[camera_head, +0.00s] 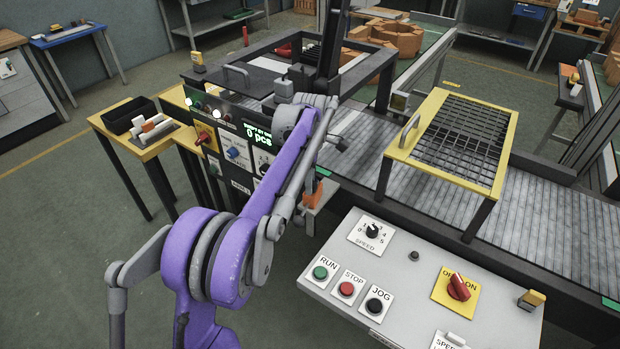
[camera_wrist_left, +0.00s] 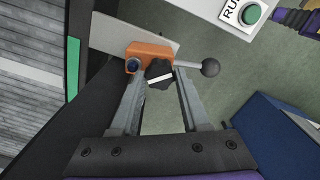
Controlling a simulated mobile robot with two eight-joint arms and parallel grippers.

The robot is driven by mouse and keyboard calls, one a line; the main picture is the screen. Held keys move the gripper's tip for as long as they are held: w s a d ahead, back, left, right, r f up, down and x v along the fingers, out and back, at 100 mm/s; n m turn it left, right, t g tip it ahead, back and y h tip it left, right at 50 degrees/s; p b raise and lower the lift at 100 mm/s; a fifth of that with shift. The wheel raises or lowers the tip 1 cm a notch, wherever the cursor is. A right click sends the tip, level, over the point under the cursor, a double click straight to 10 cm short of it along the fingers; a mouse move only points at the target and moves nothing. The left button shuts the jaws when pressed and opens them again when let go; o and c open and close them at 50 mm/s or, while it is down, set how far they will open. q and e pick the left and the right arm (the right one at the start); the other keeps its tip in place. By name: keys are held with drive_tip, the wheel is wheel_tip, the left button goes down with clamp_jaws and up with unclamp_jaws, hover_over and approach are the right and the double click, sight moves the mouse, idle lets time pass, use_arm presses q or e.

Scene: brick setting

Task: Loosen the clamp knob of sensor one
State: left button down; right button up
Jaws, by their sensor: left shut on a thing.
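In the left wrist view an orange block (camera_wrist_left: 148,49) sits on a pale grey bracket plate (camera_wrist_left: 112,34) beside the conveyor's dark side rail. A black lobed knob (camera_wrist_left: 159,73) with a white mark is in front of the block. A metal rod with a black ball end (camera_wrist_left: 209,68) sticks out to the right. My left gripper (camera_wrist_left: 160,80) is shut on the black knob, one grey finger on each side. In the head view the orange block (camera_head: 311,198) shows beside my purple and grey left arm, which hides most of the gripper. My right gripper is not in view.
A grey control console (camera_head: 410,275) with RUN, STOP and JOG buttons stands close to the right of the bracket. The roller conveyor (camera_head: 560,230) runs behind it, under a yellow-framed guard (camera_head: 400,158). A switch panel with a display (camera_head: 257,132) stands behind my arm.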

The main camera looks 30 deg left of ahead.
use_arm(q)
drive_tip(key=n, duration=0.4)
drive_tip(key=shift+n, duration=0.3)
drive_tip(key=n+p, duration=0.1)
drive_tip(key=n, duration=0.3)
drive_tip(key=shift+n, duration=0.3)
drive_tip(key=shift+c, duration=1.9)
unclamp_jaws()
wheel_tip(320, 180, up, 11)
drive_tip(key=shift+p, duration=0.45)
drive_tip(key=shift+s+d+f, duration=0.1)
